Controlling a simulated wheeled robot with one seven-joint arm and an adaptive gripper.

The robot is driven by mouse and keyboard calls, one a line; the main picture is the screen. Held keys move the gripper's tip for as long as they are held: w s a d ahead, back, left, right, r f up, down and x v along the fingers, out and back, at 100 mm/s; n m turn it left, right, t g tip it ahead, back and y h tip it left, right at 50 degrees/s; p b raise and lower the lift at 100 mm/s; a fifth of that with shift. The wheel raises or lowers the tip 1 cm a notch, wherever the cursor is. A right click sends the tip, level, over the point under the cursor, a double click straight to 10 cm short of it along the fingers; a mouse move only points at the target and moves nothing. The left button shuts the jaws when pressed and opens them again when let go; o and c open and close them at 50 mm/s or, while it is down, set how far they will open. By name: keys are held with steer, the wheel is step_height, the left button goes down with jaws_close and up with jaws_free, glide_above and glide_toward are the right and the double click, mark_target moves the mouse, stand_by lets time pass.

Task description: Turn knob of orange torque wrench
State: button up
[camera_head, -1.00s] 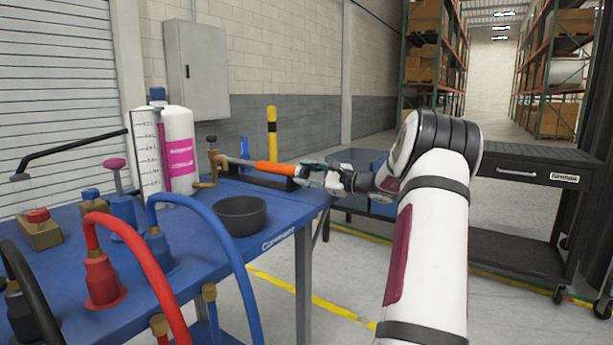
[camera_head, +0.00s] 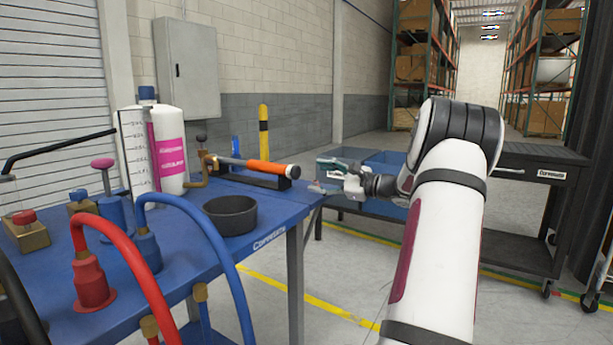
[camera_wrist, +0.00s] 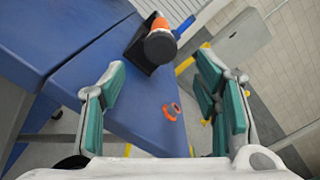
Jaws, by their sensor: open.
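The torque wrench (camera_head: 262,167) lies on a black stand on the blue table. Its orange handle points right, towards my gripper. The dark round knob (camera_head: 293,171) is at the handle's right end. In the wrist view the knob (camera_wrist: 160,47) faces the camera, with part of the orange handle (camera_wrist: 158,22) behind it. My gripper (camera_head: 319,174) is open and empty, a short way right of the knob, with a visible gap. In the wrist view its teal-padded fingers (camera_wrist: 160,75) are spread wide, and the knob appears beyond them. The wrench's far end is hidden there.
The blue table (camera_head: 275,225) ends just below my gripper. A black bowl (camera_head: 230,215), hoses and a white cylinder (camera_head: 168,150) stand left. A small orange-red ring (camera_wrist: 170,112) shows near the table edge. A black cart (camera_head: 520,210) stands right.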

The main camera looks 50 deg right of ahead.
steer(key=shift+s+d, duration=0.15)
steer(key=shift+s, duration=1.75)
